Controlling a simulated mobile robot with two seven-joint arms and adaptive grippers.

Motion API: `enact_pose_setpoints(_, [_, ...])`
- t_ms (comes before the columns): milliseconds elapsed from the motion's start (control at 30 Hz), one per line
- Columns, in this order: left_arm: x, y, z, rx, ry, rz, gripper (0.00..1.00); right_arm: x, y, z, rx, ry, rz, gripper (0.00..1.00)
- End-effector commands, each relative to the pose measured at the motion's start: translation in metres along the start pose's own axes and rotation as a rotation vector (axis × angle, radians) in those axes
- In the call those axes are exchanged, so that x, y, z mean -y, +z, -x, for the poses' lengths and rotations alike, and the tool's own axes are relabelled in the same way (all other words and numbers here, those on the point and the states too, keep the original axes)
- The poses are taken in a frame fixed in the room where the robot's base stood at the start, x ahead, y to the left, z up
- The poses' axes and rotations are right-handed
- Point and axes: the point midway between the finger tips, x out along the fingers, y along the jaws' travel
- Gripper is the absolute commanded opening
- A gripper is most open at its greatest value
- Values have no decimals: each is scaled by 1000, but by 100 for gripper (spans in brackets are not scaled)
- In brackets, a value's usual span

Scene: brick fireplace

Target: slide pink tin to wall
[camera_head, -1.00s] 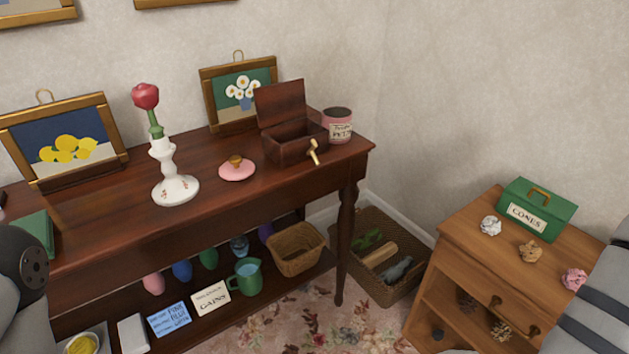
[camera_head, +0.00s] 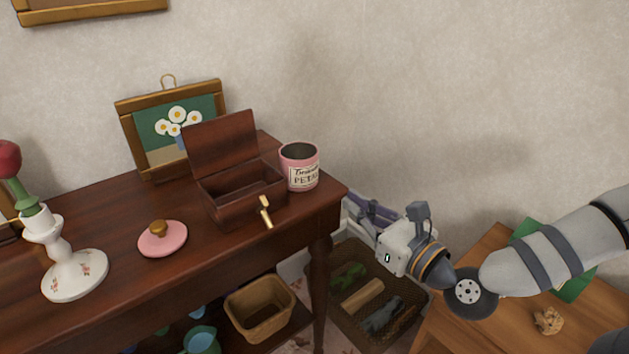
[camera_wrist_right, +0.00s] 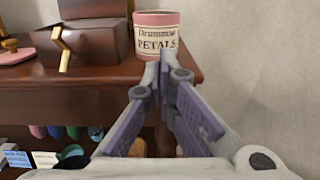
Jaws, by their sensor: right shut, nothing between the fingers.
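The pink tin (camera_head: 299,166) has a pale label and an open dark top. It stands upright at the right end of the dark wooden table (camera_head: 110,272), next to the open wooden box (camera_head: 243,197). The wall (camera_head: 430,90) is behind it. In the right wrist view the tin (camera_wrist_right: 157,35) is straight ahead, beyond the fingertips. My right gripper (camera_head: 352,203) is shut and empty, just off the table's right end, near the tin. Its purple-padded fingers also show in the right wrist view (camera_wrist_right: 164,62). I cannot tell whether the fingertips touch the tin. My left gripper is out of view.
A brass key (camera_head: 265,211) sticks out at the box's front. A pink lid (camera_head: 162,239) and a white candlestick (camera_head: 73,270) stand further left. A daisy picture (camera_head: 173,128) leans behind. A wicker basket (camera_head: 381,317) lies on the floor below my right arm.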

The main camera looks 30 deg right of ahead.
Motion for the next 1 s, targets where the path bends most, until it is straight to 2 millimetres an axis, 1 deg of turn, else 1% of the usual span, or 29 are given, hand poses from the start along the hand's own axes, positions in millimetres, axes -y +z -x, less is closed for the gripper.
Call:
enact_pose_setpoints(33, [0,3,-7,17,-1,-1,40,-2,-6,-11,-7,5,2,0])
enact_pose_setpoints(200, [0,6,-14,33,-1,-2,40,-2,-4,-48,-6,5,5,0])
enact_pose_setpoints(300, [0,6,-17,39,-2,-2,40,-2,-3,-68,-4,4,4,0])
enact_pose_setpoints(433, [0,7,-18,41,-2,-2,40,-1,-2,-88,-3,2,3,0])
enact_pose_setpoints(500, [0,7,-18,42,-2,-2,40,-1,-2,-95,-3,2,4,0])
enact_pose_setpoints(600, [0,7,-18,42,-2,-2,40,-1,-1,-100,-2,2,2,0])
enact_pose_setpoints(933, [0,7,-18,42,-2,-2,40,-1,-1,-101,-3,1,1,0])
enact_pose_setpoints(1000, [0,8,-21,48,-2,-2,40,-1,-3,-104,-4,1,2,0])
